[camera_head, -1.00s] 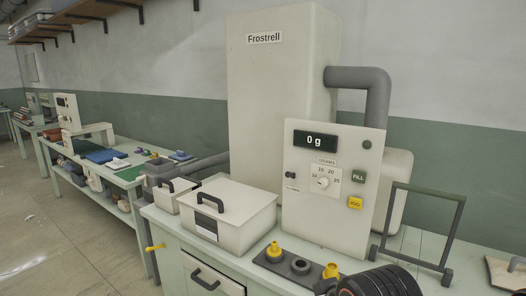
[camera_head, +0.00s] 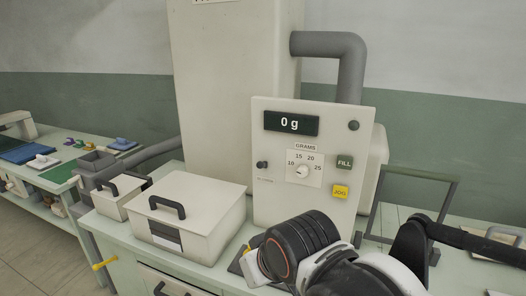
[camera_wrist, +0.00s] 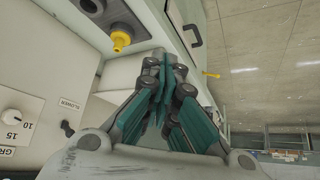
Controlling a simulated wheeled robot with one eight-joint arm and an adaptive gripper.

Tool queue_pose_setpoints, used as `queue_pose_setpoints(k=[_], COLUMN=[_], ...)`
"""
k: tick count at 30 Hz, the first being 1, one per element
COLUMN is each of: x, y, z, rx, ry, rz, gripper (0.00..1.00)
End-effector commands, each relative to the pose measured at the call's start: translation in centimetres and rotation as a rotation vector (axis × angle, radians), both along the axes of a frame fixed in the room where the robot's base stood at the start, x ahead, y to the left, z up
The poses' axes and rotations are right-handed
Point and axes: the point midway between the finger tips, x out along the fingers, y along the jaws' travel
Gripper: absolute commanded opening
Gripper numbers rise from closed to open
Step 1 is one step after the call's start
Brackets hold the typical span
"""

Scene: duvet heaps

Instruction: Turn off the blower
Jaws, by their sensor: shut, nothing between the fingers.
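The control panel (camera_head: 312,205) of the pale filling machine shows a "0 g" display (camera_head: 291,123). The blower switch (camera_head: 262,165) is a small dark toggle at the panel's left, with a label below too small to read here. In the wrist view the switch (camera_wrist: 67,128) sits beside its BLOWER label (camera_wrist: 70,104) at the lower left. My gripper (camera_wrist: 165,62) has teal fingers, shut and empty. It is to the right of the switch in the wrist view, apart from it. In the head view my arm hides part of the bench and my fingers cannot be made out.
The panel also has a grams dial (camera_head: 302,171), a green FILL button (camera_head: 344,162) and a yellow JOG button (camera_head: 340,191). A lidded white box (camera_head: 190,215) stands left of the panel, and a grey frame (camera_head: 455,205) right. A yellow nozzle (camera_wrist: 121,40) shows in the wrist view.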

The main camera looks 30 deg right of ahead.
Motion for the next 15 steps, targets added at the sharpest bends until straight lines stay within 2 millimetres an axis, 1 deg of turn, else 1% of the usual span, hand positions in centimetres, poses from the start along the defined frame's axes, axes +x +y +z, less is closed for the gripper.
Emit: queue_pose_setpoints(k=[1, 2, 5, 9, 15], x=[0.6, 1.0, 3.1, 6.8, 12.3], y=[-0.3, -0.6, -1.8, -4.0, -7.3], z=[1.1, 1.7, 4.1, 7.7, 11.8], rx=[0.000, 0.000, 0.003, 0.008, 0.018], ry=[0.001, 0.001, -0.001, -0.019, -0.077], rz=[-0.022, -0.041, -0.130, -0.295, -0.533], gripper=[0.00, 0.00, 0.00, 0.00, 0.00])
